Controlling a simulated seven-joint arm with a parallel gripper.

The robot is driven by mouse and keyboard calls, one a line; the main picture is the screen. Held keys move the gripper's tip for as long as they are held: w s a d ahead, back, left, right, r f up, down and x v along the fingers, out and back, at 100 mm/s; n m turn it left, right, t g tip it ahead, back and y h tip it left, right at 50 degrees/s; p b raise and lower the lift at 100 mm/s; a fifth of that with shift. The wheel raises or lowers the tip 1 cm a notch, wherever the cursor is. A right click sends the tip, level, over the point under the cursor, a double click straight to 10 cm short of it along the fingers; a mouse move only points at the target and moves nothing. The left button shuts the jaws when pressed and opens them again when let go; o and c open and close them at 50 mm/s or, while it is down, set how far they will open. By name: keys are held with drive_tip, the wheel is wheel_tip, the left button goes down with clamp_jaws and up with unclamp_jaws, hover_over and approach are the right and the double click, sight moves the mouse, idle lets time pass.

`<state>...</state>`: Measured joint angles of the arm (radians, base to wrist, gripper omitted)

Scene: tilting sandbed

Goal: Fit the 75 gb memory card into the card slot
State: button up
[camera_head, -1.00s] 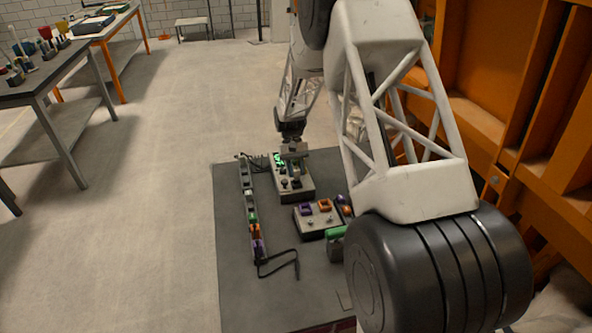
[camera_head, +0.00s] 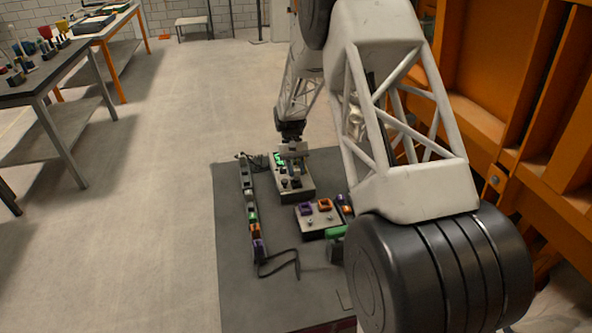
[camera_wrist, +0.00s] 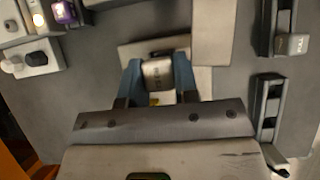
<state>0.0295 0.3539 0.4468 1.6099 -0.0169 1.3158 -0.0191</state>
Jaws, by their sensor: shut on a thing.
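My gripper (camera_wrist: 158,82) has blue fingers and is shut on a small grey block with dark print, which I take to be the memory card (camera_wrist: 158,72). The print is too small to read. In the head view my gripper (camera_head: 292,158) is low over a grey box with a green lit display (camera_head: 279,158), at the far end of the dark mat. In the wrist view a pale surface with a dark strip (camera_wrist: 150,46) lies behind the card. I cannot make out the card slot or whether the card touches the box.
A second box with purple and orange parts (camera_head: 318,219) stands nearer on the mat (camera_head: 234,300). A long strip with coloured plugs (camera_head: 250,212) and a black cable (camera_head: 290,256) lie to the left. Orange framework (camera_head: 480,120) is at the right. The floor left of the mat is clear.

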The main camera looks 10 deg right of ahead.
drive_tip(key=shift+f, duration=1.05)
idle(0.6)
drive_tip(key=o, duration=1)
drive_tip(key=shift+a, duration=0.1)
drive_tip(key=shift+c, duration=0.3)
drive_tip(key=shift+w+r, duration=0.2)
drive_tip(key=shift+r, duration=0.05)
drive_tip(key=shift+o, duration=0.6)
drive_tip(key=v, duration=0.7)
drive_tip(key=shift+r, duration=0.1)
drive_tip(key=shift+r, duration=0.1)
